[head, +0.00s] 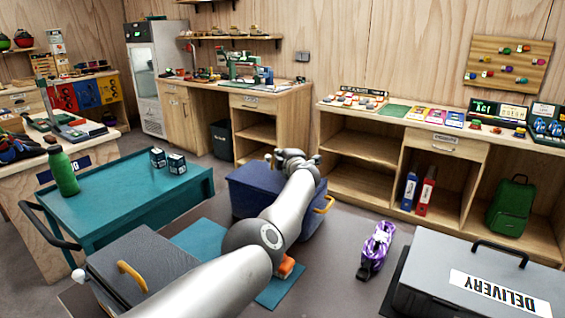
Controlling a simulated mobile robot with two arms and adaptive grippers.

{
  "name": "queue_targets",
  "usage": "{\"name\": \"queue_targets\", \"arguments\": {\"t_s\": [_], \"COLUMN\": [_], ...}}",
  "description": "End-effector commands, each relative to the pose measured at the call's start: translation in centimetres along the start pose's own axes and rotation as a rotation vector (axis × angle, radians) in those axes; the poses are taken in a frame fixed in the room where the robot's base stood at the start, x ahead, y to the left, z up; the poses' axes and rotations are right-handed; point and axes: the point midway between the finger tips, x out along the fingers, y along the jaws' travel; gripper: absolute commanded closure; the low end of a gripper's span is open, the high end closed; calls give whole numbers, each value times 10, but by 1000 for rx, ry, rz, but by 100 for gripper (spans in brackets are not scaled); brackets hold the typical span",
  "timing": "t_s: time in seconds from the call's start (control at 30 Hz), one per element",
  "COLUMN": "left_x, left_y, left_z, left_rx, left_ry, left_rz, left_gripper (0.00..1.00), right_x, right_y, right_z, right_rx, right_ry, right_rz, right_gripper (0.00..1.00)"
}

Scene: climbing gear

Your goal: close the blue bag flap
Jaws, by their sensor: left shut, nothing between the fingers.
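The blue bag (246,193) is a dark blue, box-like bag on the floor in the middle of the head view, with a yellow handle (325,204) on its right side. My left arm crosses in front of it and hides part of its top and front. A flat dark blue top shows left of the arm; I cannot tell whether the flap lies fully down. My left gripper (287,154) is shut and empty at the bag's far upper edge; whether it touches the bag is unclear. My right gripper is not in view.
A teal table (120,200) with a green bottle (62,168) stands left. A grey box (150,262) is at lower left, a grey delivery case (440,275) at lower right. A purple bundle (377,248) lies on the floor. Wooden shelves (365,180) stand behind.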

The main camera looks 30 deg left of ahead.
Motion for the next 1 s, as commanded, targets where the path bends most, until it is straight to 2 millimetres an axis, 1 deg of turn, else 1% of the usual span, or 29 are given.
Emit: {"name": "queue_targets", "arguments": {"t_s": [0.03,0.2,0.73,0.87,1.0], "left_x": [1,2,2,1,-1], "left_y": [-4,-5,-6,-2,11], "left_z": [1,2,3,2,0], "left_rx": [-1,0,1,1,0], "left_ry": [0,1,-1,-1,0], "left_rz": [1,0,-2,-2,-1], "left_gripper": [100,100,100,100,100], "right_x": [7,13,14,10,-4], "right_y": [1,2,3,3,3], "right_z": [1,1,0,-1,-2], "right_rx": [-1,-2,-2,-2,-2], "right_ry": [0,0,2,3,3], "right_rz": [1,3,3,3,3], "right_gripper": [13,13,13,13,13]}}
